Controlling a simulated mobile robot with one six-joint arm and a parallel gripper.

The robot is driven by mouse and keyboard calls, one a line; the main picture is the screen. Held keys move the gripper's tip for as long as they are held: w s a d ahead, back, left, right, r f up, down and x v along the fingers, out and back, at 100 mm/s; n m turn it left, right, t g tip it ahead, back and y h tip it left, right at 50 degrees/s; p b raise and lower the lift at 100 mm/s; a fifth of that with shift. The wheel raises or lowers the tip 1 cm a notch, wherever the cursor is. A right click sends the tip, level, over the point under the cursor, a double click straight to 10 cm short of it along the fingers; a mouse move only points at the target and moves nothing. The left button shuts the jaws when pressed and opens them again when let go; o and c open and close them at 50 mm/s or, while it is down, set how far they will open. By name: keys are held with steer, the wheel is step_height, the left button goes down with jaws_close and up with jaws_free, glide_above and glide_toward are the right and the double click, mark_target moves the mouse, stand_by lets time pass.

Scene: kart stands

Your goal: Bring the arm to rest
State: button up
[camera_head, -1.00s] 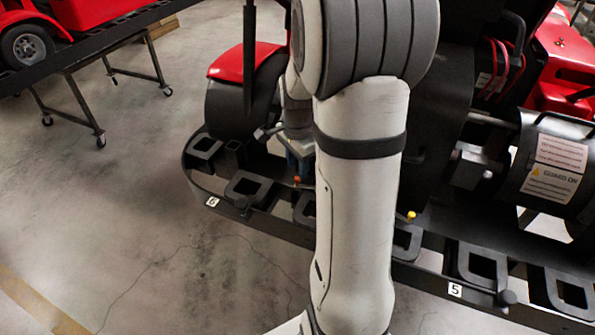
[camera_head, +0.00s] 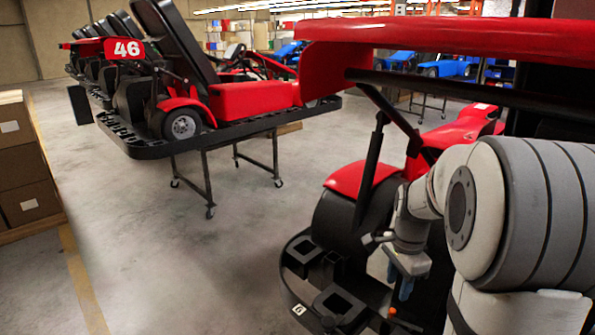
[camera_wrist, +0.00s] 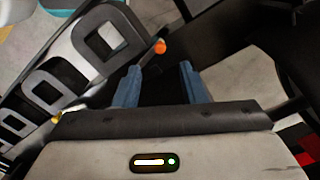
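My arm (camera_head: 490,215) comes in from the right in the head view and bends down beside a red-and-black kart. My gripper (camera_head: 405,288) points down over the kart's dark bumper frame (camera_head: 340,303). In the wrist view the two blue fingers of my gripper (camera_wrist: 160,84) stand apart with nothing held between them. An orange knob (camera_wrist: 160,46) on the frame lies just beyond the fingertips. The slotted black frame fills the left of that view.
The near kart's red bodywork (camera_head: 440,35) and black struts crowd around my arm. Kart 46 (camera_head: 250,100) stands on a wheeled stand (camera_head: 207,180) at the back left. Brown boxes (camera_head: 25,165) are at the left edge. The concrete floor (camera_head: 190,255) between is clear.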

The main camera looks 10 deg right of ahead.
steer(key=s+a+r+n+t, duration=0.1)
steer(key=s+a+r+n, duration=0.1)
steer(key=s+a+n, duration=0.4)
steer(key=s+a+r+n+t, duration=0.1)
steer(key=s+a+r+n, duration=0.1)
steer(key=s+a+n, duration=0.5)
steer(key=s+n, duration=0.2)
steer(key=n, duration=0.1)
steer(key=shift+a+r+t, duration=0.25)
steer(key=shift+r+t, duration=0.05)
steer(key=shift+d, duration=0.1)
